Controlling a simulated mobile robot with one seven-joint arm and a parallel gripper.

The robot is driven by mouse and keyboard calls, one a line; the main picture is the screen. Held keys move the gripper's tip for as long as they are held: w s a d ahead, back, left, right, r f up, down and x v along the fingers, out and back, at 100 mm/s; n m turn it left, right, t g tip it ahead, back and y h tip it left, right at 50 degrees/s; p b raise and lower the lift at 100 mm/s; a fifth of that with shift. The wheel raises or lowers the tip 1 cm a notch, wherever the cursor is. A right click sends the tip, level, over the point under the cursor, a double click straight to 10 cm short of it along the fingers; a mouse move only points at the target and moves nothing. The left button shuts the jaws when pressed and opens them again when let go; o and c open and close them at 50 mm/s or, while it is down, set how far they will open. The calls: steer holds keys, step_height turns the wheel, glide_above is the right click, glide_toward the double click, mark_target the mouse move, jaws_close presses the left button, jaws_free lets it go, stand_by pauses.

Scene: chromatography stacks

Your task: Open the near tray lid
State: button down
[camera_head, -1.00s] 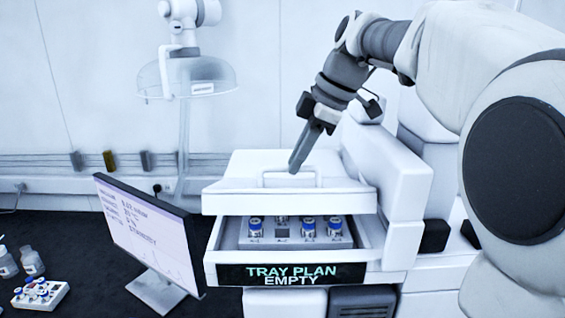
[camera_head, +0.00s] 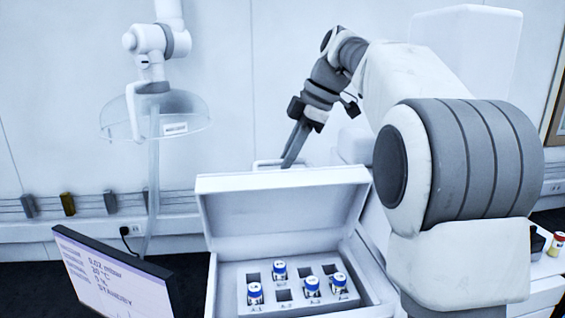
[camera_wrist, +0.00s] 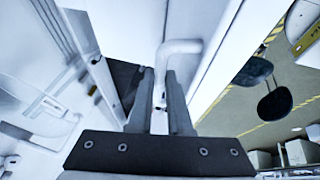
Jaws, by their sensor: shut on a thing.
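The white tray lid (camera_head: 285,208) is swung up on its rear edge and stands steeply raised, its inner face towards the head camera. Its handle (camera_head: 264,163) shows just above the lid's upper edge. My gripper (camera_head: 290,162) is shut on this handle. In the wrist view, the white handle (camera_wrist: 180,47) runs between the two dark fingers of my gripper (camera_wrist: 162,82). The tray (camera_head: 211,290) below is uncovered. It holds a grey rack (camera_head: 268,298) with several blue-capped vials and some empty square slots.
A monitor (camera_head: 105,275) stands to the left of the tray. A clear fume hood on an arm (camera_head: 155,115) hangs at the back left. My arm crosses the right side. Free air lies above the tray.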

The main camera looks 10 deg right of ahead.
steer(key=w+f, duration=0.1)
steer(key=w, duration=0.9)
steer(key=shift+w+d+f, duration=0.15)
steer(key=shift+d+f, duration=0.05)
steer(key=shift+f, duration=0.15)
steer(key=shift+r, duration=0.15)
steer(key=c, duration=0.8)
jaws_free()
steer(key=shift+c, duration=0.2)
